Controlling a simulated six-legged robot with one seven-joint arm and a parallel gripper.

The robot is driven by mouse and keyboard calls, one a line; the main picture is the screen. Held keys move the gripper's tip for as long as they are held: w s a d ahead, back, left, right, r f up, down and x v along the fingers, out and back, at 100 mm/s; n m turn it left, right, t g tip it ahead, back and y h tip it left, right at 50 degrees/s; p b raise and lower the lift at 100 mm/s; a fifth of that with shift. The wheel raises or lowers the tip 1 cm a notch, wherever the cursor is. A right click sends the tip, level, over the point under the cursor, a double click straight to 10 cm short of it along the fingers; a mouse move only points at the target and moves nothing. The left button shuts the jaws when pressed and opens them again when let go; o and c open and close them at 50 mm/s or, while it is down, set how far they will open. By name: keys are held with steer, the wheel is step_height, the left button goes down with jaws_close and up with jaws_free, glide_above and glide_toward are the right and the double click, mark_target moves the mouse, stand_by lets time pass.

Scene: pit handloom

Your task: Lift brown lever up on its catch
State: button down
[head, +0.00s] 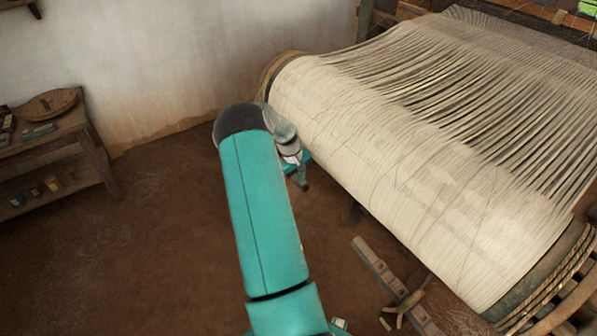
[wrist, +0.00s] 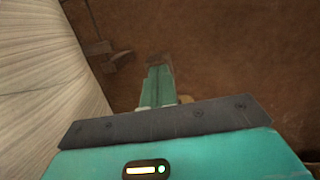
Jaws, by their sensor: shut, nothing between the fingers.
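A brown wooden bar (head: 382,268), which looks like the lever, slants beside the lower side of the cloth-wound beam in the head view. I cannot tell its catch apart there. A dark wooden piece also shows at the upper left of the wrist view (wrist: 97,47), perhaps part of the same lever. My gripper (head: 302,181) hangs beyond my arm's elbow, left of the beam and apart from the bar. In the wrist view my gripper (wrist: 156,68) has its fingers together and empty, over the brown floor.
The large beam wound with pale warp (head: 430,190) fills the right side and borders my gripper. A wooden bench (head: 75,140) with small items stands at the left by the wall. A small forked wooden piece (head: 400,308) sits by the bar. The floor (head: 150,250) at left is clear.

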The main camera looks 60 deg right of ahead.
steer(key=shift+f, duration=0.1)
steer(key=shift+x, duration=0.75)
steer(key=shift+a, duration=0.2)
steer(key=v, duration=1.4)
